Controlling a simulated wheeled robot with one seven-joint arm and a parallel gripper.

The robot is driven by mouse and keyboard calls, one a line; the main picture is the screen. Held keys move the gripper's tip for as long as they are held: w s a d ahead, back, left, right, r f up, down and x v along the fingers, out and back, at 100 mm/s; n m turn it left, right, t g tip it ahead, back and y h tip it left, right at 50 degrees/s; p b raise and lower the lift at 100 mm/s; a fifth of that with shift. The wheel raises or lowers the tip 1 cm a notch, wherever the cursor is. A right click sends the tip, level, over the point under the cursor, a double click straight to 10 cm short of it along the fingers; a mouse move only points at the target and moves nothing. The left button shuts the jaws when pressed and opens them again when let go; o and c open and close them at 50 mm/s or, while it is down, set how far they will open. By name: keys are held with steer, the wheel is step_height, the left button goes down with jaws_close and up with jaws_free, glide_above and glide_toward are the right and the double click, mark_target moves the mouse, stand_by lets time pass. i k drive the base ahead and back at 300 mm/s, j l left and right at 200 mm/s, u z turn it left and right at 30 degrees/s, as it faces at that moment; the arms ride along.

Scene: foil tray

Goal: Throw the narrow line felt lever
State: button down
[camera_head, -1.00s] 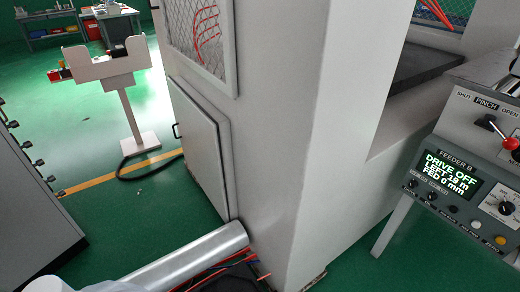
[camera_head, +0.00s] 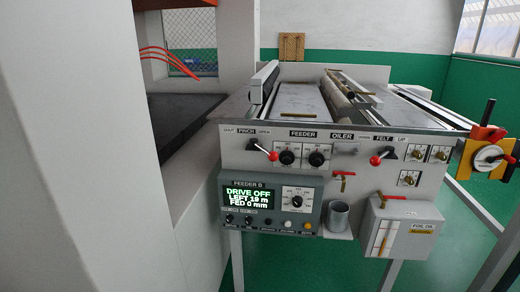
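The felt lever (camera_head: 377,158) is on the feeder's front panel, under the label "FELT". It has a red ball knob on a short stem, tilted down to the left, toward the small word left of "FELT", which is too small to read surely. "UP" is to the right. A similar red-knobbed pinch lever (camera_head: 270,154) is further left, under "SHUT PINCH OPEN". A screen (camera_head: 248,198) below reads "FEEDER B, DRIVE OFF, LEFT 19 m, FED 0 mm". No marking that I can read says which line is narrow. My gripper is not in view.
A grey cup (camera_head: 339,217) and a box marked "FOIL OIL" (camera_head: 408,228) are on the panel's lower front. An orange and black fitting (camera_head: 488,150) juts at the right end. A pale machine column (camera_head: 90,130) fills the left. Green floor (camera_head: 450,250) is open at lower right.

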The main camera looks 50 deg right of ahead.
mark_target(375, 161)
steer(key=z, duration=0.95)
